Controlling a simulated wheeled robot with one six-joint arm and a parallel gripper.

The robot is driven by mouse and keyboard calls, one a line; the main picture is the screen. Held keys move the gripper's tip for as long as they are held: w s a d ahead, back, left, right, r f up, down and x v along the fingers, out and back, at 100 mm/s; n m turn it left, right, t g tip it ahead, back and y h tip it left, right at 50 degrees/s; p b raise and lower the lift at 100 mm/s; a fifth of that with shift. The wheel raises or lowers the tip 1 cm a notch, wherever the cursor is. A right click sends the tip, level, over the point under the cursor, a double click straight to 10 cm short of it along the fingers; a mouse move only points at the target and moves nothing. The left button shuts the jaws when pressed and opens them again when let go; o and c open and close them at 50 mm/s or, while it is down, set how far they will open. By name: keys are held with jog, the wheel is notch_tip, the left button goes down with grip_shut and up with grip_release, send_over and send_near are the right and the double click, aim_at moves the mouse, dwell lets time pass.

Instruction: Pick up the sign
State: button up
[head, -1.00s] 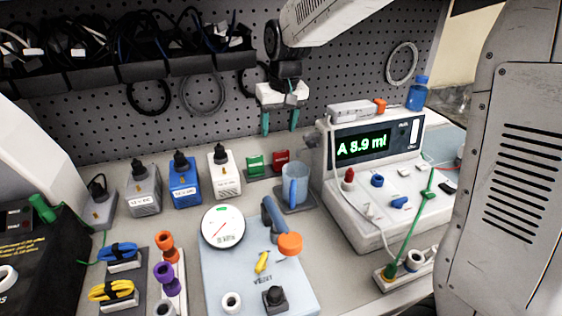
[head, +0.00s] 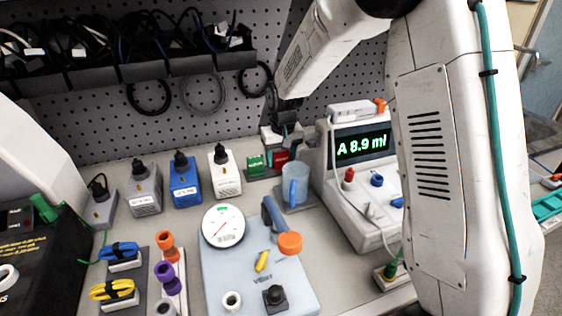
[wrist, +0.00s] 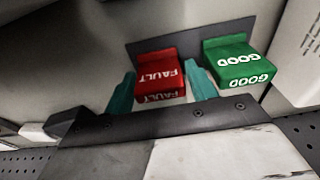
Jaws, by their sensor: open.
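The red FAULT sign (wrist: 158,80) is a small block in the wrist view. The green GOOD sign (wrist: 238,65) is just to its right. Both sit on a dark strip (wrist: 222,30). My gripper (wrist: 160,70) is open, its teal fingers on either side of the red sign in the picture. I cannot tell whether they touch it. In the head view, the gripper (head: 282,146) hangs over the red sign (head: 280,156) and hides part of it. The green sign (head: 256,165) is clear to the left.
A clear cup with a blue handle (head: 294,186) stands just in front of the signs. The pump with the "A 8.9 ml" display (head: 362,146) is close on the right. A white adapter (head: 224,171) stands left. The pegboard (head: 205,120) rises behind.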

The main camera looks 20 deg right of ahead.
jog(key=c, duration=0.7)
jog(key=shift+c, duration=0.2)
